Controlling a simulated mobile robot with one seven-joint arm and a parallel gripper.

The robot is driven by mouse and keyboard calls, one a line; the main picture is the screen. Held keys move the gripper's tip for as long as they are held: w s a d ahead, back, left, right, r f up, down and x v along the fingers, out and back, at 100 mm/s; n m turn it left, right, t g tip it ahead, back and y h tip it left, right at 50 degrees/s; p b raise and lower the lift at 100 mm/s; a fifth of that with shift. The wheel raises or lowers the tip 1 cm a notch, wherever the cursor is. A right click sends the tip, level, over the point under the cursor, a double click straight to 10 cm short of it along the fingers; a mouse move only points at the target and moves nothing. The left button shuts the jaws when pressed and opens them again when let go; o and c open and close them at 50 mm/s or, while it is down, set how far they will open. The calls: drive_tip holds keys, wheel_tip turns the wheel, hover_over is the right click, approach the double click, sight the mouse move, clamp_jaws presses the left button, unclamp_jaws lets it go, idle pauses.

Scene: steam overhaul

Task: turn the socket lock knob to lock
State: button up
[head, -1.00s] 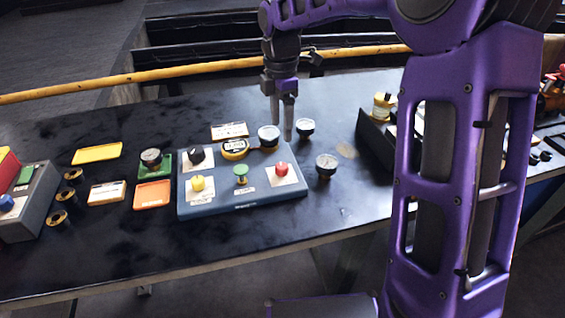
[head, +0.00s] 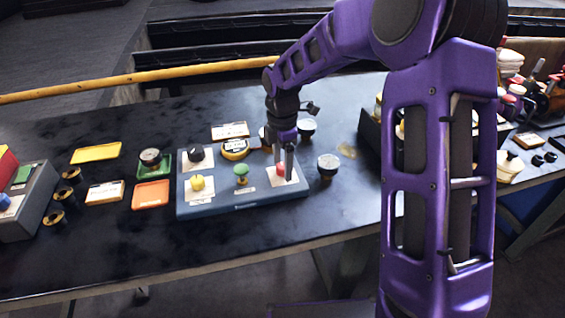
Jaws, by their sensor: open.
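A blue-grey panel (head: 222,206) lies on the dark table with several knobs on it. A red knob (head: 280,169) sits on a white plate (head: 291,181) at its right. A green knob (head: 241,170) is in the middle, a yellow knob (head: 197,183) at front left and a black knob (head: 196,153) behind it. The labels are too small to read, so I cannot tell which is the socket lock knob. My gripper (head: 284,170) is open, pointing down at the red knob and partly hiding it. I cannot tell whether the fingers touch it.
Gauges stand close by, one right of the panel (head: 328,163) and one behind (head: 306,127). An orange tray (head: 151,194) is to the left. A yellow rail (head: 120,79) runs behind the table.

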clamp_jaws()
drive_tip(key=shift+m, duration=0.3)
drive_tip(key=m+p, duration=0.1)
drive_tip(key=m, duration=0.3)
drive_tip(key=shift+r, duration=0.1)
drive_tip(key=m, duration=0.9)
drive_tip(key=shift+m, duration=2.2)
